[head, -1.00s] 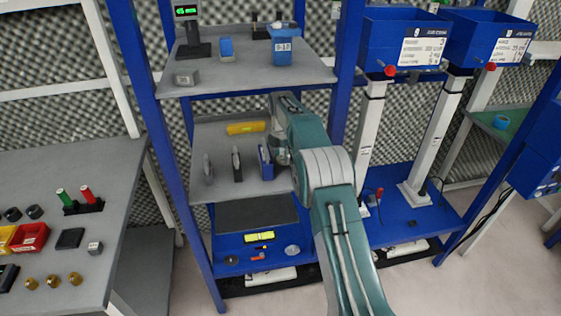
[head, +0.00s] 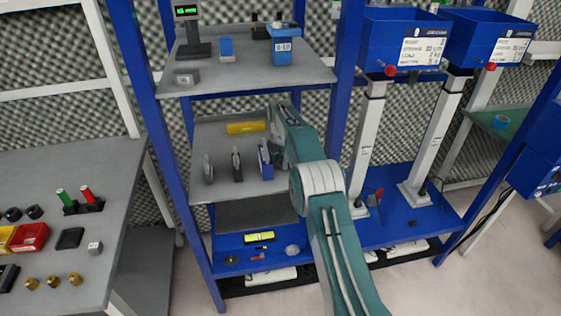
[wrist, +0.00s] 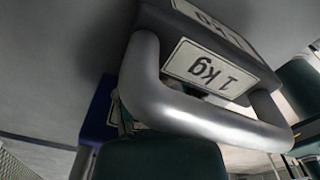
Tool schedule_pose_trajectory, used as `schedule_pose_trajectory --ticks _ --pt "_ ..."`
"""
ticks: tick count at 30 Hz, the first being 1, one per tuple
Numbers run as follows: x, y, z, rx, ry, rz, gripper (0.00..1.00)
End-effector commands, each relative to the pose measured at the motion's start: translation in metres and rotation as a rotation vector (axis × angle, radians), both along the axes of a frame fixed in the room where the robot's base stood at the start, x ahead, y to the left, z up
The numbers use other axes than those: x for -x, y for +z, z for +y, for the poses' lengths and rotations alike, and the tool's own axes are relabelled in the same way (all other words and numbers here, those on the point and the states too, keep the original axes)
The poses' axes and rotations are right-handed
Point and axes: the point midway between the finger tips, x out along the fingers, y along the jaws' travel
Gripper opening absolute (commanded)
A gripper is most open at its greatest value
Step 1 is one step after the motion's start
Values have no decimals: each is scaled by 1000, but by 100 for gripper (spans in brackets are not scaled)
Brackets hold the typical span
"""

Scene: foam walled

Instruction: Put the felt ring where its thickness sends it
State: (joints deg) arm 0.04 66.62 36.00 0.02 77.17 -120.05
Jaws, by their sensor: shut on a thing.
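I cannot make out the felt ring in either view. My arm reaches to the middle shelf (head: 222,190) of the blue rack in the head view. My gripper's fingers do not show there, and the bent arm hides what is at its end. In the wrist view a grey block (wrist: 262,72) with a "1 kg" label, upside down in the picture, is very close. Its thick metal handle (wrist: 195,118) crosses the middle. Two blue bins (head: 405,40) (head: 487,42) with white label cards stand on posts at the right; the card text is too small to read.
Upright plates, one of them blue (head: 265,160), and a yellow cylinder (head: 246,128) are on the middle shelf close by my arm. The upper shelf (head: 245,76) holds a green-display device (head: 190,35) and small blocks. A grey table (head: 95,160) with small parts is at left.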

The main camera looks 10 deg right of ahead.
Motion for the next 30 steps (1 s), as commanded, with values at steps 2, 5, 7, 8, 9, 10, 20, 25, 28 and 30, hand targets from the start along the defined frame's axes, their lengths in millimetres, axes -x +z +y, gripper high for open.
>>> schedule_pose_trajectory --ticks 2,5,7,8,9,10,20,25,28,30 --pt "0 -2 0 1 0 1 55" --pt "0 -2 0 0 0 0 65" --pt "0 -2 0 1 0 1 65" --pt "0 -2 0 1 0 1 65" --pt "0 -2 0 1 0 1 65" --pt "0 -2 0 1 0 1 65" --pt "-1 26 0 -1 0 -3 65" --pt "-1 56 0 0 1 -2 65" --pt "-1 66 0 0 1 -1 65" --pt "-1 71 0 0 1 -1 65"
